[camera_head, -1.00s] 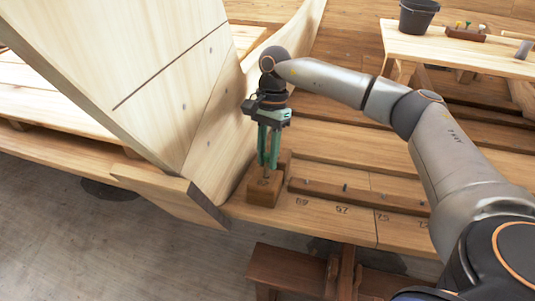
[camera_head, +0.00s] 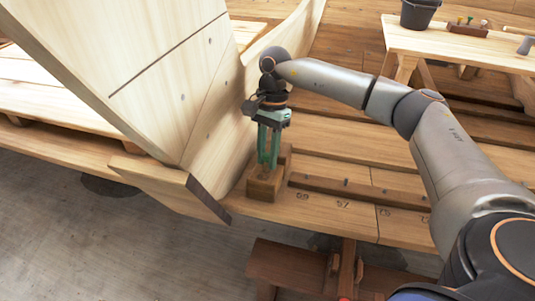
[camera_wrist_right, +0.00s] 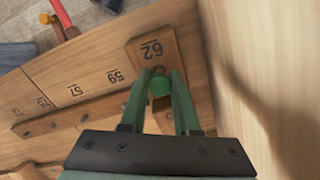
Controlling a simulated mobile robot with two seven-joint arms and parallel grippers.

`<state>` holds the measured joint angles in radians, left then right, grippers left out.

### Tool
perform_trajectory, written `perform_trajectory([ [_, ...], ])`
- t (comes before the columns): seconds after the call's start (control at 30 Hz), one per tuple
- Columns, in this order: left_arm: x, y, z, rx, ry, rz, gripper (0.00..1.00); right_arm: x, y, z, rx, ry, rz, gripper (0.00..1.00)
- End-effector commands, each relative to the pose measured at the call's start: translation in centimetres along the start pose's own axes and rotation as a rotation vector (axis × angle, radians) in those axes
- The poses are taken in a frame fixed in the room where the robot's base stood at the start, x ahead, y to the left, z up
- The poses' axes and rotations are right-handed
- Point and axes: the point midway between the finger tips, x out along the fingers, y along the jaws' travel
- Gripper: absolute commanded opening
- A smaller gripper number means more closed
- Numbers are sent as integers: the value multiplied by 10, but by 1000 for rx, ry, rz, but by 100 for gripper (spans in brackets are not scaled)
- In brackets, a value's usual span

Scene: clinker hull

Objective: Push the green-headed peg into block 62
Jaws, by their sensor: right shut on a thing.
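Block 62 (camera_head: 265,183) is a brown wooden block beside the pale curved plank in the head view. Its number shows in the right wrist view (camera_wrist_right: 152,48). My right gripper (camera_head: 266,165) points down over the block, with its green fingers close to the block's top. In the right wrist view, the green-headed peg (camera_wrist_right: 160,86) sits between the fingertips, and the gripper is shut on it. The peg's shaft and how deep it sits are hidden. My left gripper is not in view.
A numbered plank (camera_head: 330,213) with a brown strip runs right from the block. The large pale hull plank (camera_head: 160,70) rises close on the left. A bench (camera_head: 460,50) at the upper right holds a dark bucket (camera_head: 418,14), a small rack of pegs (camera_head: 468,27) and a mallet (camera_head: 525,46).

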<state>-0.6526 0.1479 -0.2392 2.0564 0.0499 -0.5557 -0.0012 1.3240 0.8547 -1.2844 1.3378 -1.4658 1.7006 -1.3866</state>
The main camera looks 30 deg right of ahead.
Motion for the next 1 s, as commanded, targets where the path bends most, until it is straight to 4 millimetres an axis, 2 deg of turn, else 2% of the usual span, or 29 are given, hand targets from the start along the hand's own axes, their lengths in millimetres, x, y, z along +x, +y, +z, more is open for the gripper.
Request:
perform_trajectory([
  [0.03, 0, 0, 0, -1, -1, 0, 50, 3, 1, 0, -1, 0, 7, 0],
  [0.07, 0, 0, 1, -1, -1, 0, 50, 4, 1, 0, -1, 0, 7, 31],
  [0.37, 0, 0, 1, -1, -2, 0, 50, 4, 1, 0, -1, -1, 7, 65],
  [0.67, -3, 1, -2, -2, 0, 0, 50, -2, 1, 0, 0, 0, 5, 65],
  [1.0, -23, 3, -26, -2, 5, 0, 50, -44, 1, 1, 0, 0, 5, 65],
])
